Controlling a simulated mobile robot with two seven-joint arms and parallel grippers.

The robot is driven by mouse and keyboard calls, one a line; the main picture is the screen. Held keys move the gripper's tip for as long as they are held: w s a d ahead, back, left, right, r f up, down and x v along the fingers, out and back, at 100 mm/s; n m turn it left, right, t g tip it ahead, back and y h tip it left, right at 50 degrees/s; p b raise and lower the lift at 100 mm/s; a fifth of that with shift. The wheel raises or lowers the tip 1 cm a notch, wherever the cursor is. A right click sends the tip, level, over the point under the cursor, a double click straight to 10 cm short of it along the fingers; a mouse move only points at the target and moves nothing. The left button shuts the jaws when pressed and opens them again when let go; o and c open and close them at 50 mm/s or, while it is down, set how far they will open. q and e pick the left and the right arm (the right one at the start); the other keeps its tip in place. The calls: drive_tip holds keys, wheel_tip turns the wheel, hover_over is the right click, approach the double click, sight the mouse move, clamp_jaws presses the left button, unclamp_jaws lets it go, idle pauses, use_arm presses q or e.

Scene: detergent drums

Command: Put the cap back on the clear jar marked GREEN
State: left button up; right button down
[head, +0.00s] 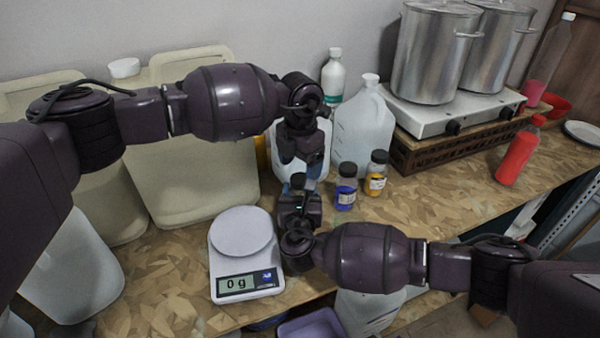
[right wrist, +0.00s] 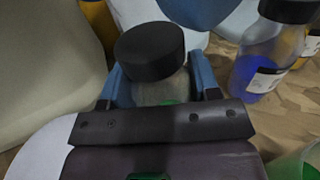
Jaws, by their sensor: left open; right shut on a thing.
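In the right wrist view a black cap (right wrist: 150,50) sits at the top of a small clear jar (right wrist: 160,90) with pale contents and a bit of green low down. I cannot tell whether the cap is seated or only resting there. My right gripper (right wrist: 162,90) is shut on this jar, one blue finger on each side; its label is not readable. In the head view the cap (head: 298,179) shows dark above my right gripper (head: 298,195). My left gripper (head: 302,158) is open, pointing down just above the cap and apart from it.
A blue-filled jar (head: 346,188) and a yellow-filled jar (head: 376,174), both black-capped, stand right of the grippers. A white scale (head: 242,240) reading 0 g is at the left. Large jugs (head: 362,130) stand close behind.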

use_arm(q)
wheel_tip(320, 180, up, 9)
drive_tip(key=shift+f, duration=0.15)
use_arm(e)
drive_tip(key=shift+c, duration=1.3)
unclamp_jaws()
drive_tip(key=shift+s, duration=0.1)
use_arm(q)
drive_tip(key=shift+f+b, duration=0.45)
drive_tip(key=shift+b, duration=0.1)
use_arm(e)
drive_tip(key=s, duration=1)
drive_tip(key=shift+s, duration=0.35)
